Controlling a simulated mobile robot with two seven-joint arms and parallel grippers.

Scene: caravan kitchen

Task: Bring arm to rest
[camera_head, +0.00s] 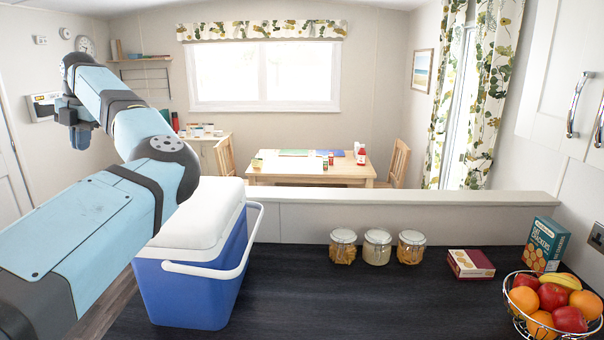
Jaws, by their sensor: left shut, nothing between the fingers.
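My left arm, light blue with dark joints, comes in from the left and bends at a round dark elbow. Its forearm rises toward the upper left and folds over at the wrist. My left gripper (78,136) is at the far end, small, pointing down in front of the left wall. It is shut and holds nothing; its fingers are hard to make out. It is apart from the counter and the objects on it. My right gripper is not in view.
A blue cooler box (190,290) with a white lid stands on the dark counter (350,305), close to my left arm. Three jars (377,247), a small red box (470,264), a cracker box (544,243) and a fruit bowl (515,312) stand farther right. The counter's middle is clear.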

